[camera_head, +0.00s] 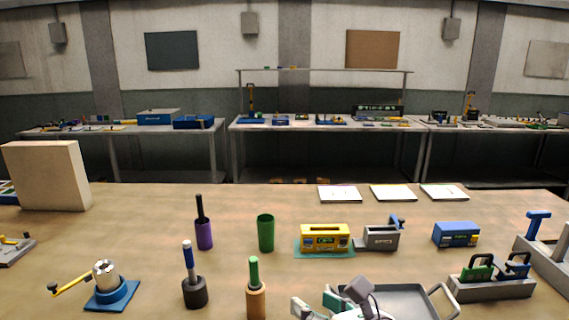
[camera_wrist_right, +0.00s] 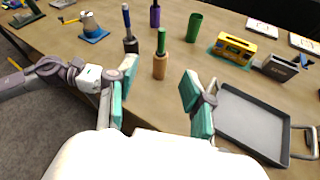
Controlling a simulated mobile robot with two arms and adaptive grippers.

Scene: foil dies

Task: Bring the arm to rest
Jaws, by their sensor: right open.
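My right gripper (camera_head: 335,300) shows at the bottom edge of the head view, partly cut off, beside the grey tray (camera_head: 405,300). In the right wrist view its two teal-padded fingers (camera_wrist_right: 158,90) stand wide apart with nothing between them. Beyond the fingers, a green-topped tool in a wooden holder (camera_wrist_right: 160,62) stands upright on the bench, apart from them. The grey tray (camera_wrist_right: 250,125) lies to the right of the right finger. My left gripper's fingers show in neither view.
The bench holds a green cup (camera_head: 266,233), a purple holder (camera_head: 204,234), a dark holder (camera_head: 195,291), a yellow block (camera_head: 325,238), a blue block (camera_head: 456,234) and a blue-based fixture (camera_head: 112,295). A beige block (camera_head: 48,175) stands at the left.

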